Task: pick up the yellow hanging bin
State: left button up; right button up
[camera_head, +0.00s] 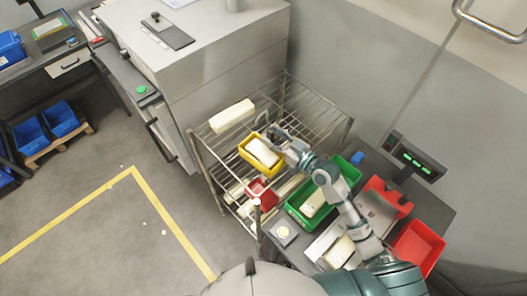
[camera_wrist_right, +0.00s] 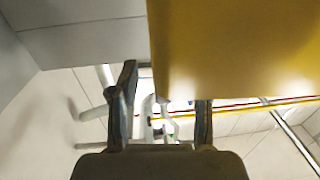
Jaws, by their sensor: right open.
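The yellow hanging bin (camera_head: 250,163) is at the upper part of the wire rack, with a cream block (camera_head: 263,151) inside it. My right gripper (camera_head: 283,141) is at the bin's right side in the head view, very close to it. In the right wrist view the bin's yellow wall (camera_wrist_right: 235,45) fills the upper right. There my right gripper (camera_wrist_right: 162,105) has its two fingers apart, and the bin's left edge falls between them in the picture. I cannot tell whether they touch the bin. My left gripper is not seen.
The wire rack (camera_head: 317,118) holds another cream block (camera_head: 232,116) left of the bin. A red bin (camera_head: 262,194) is lower down. A green bin (camera_head: 297,212) and red bins (camera_head: 418,243) stand to the right. A grey cabinet (camera_head: 225,75) stands behind. The floor at left is open.

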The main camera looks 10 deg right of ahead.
jog(key=shift+w+a, duration=0.2)
jog(key=shift+w, duration=0.2)
jog(key=shift+s+a, duration=0.1)
jog(key=shift+c, duration=0.8)
jog(key=shift+a, duration=0.1)
grip_shut()
jog(key=shift+r, duration=0.1)
